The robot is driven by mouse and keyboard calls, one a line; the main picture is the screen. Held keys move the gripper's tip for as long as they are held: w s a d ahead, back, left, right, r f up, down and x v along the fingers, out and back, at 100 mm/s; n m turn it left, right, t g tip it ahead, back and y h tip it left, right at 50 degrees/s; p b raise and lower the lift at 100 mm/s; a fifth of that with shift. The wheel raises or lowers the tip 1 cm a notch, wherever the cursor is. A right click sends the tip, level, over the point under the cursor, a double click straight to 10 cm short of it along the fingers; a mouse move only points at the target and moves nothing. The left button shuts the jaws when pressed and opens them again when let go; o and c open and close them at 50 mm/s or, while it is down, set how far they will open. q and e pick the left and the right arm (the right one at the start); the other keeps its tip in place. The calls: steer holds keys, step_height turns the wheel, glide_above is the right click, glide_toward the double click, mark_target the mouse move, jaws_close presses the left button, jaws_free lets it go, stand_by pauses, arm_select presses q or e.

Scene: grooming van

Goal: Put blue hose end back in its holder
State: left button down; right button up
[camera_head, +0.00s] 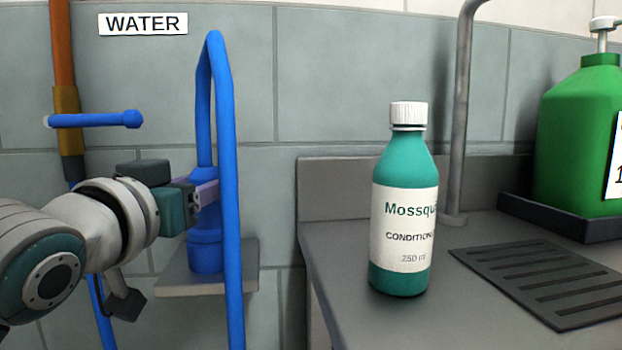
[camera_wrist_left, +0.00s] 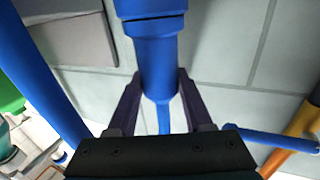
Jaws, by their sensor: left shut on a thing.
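The blue hose end (camera_head: 205,252) hangs roughly upright, its wider part downward, with the blue hose (camera_head: 228,190) looping up and over from its top. My left gripper (camera_head: 206,192) is shut on its upper part. In the left wrist view the hose end (camera_wrist_left: 152,45) runs between the two fingers (camera_wrist_left: 158,92). A grey plate on the wall (camera_head: 240,278), which looks like the holder, shows behind or under the hose end's lower part. It also shows beside the hose end in the left wrist view (camera_wrist_left: 75,38). I cannot tell whether they touch. My right gripper is out of view.
A blue-handled valve (camera_head: 98,119) is on the copper pipe (camera_head: 64,60) at left, near the WATER sign (camera_head: 143,23). A teal conditioner bottle (camera_head: 404,205) stands on the grey counter (camera_head: 350,320) at right. A green jug (camera_head: 580,140) and tap pipe (camera_head: 461,110) are beyond.

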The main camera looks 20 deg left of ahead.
arm_select(q)
steer(key=shift+c, duration=1.1)
jaws_free()
steer(key=s+d+p, duration=0.1)
steer(key=s+d, duration=0.1)
steer(key=s, duration=0.8)
steer(key=s+d+r+m+g+h+p, duration=0.3)
steer(key=s+r+g+p, duration=0.5)
steer(key=p, duration=0.8)
steer(key=s+d+r+m+g+p, duration=0.1)
steer(key=s+d+r+g+p, duration=0.6)
steer(key=p, duration=1)
steer(key=w+a+p+v, duration=0.1)
steer(key=w+p+v, duration=0.1)
steer(key=p+v, duration=1.3)
steer(key=w+a+r+p+v, duration=0.1)
steer(key=w+p+v, duration=0.2)
steer(key=p+v, duration=1.2)
steer(key=r+p, duration=0.1)
steer(key=p, duration=0.2)
steer(key=shift+w+a+t+p, duration=0.2)
steer(key=shift+a+t+p, duration=0.1)
steer(key=shift+t, duration=0.1)
